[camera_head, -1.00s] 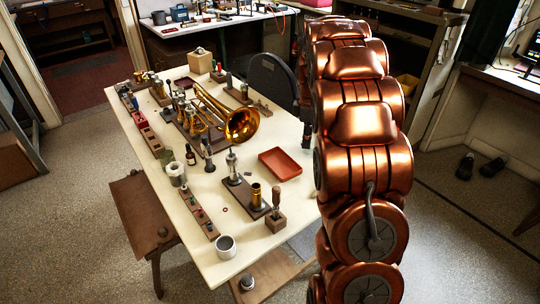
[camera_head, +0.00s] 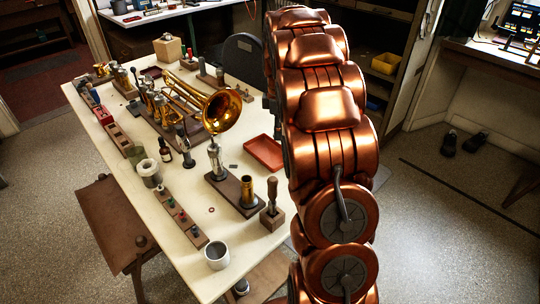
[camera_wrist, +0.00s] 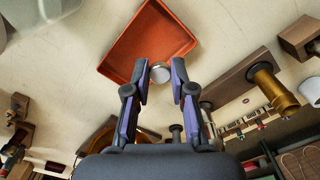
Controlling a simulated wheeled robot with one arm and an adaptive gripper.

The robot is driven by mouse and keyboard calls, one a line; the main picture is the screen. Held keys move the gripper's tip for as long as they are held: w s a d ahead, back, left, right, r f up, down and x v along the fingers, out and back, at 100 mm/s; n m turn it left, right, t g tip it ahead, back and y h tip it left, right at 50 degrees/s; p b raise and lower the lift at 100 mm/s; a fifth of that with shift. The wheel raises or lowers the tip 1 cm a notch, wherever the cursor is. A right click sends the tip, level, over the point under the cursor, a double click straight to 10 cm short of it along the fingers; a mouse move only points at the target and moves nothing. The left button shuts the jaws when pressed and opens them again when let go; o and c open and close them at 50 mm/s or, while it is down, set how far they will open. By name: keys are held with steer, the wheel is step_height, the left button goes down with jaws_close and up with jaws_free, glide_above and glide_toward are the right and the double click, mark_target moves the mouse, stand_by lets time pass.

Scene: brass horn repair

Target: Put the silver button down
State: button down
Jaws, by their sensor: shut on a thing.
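The silver button (camera_wrist: 160,73) is a small round shiny piece between my fingertips in the wrist view. My gripper (camera_wrist: 160,70) is shut on it, one dark finger on each side. A shallow red-orange tray (camera_wrist: 118,68) lies on the table just beyond the fingertips, and the button overlaps its near corner in the picture. I cannot tell the height of the button above the tray or table. In the head view the tray (camera_head: 264,163) looks empty, beside my copper arm. My arm hides the gripper and button there.
Near the tray stand a wooden base with a brass cylinder (camera_head: 248,192) and a wooden-handled tool in a block (camera_head: 272,215). A brass horn (camera_head: 222,111) lies farther back. A white cup (camera_head: 216,256) is at the table's near corner. Bare tabletop lies around the tray.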

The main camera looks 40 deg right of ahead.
mark_target(278, 160)
steer(key=shift+f+p, duration=0.6)
steer(key=shift+f, duration=4.15)
steer(key=shift+f, duration=0.1)
steer(key=c, duration=1.4)
jaws_free()
steer(key=shift+c, duration=0.2)
steer(key=shift+o, duration=0.9)
step_height(278, 160, up, 12)
steer(key=shift+r+b, duration=0.15)
steer(key=shift+b, duration=0.6)
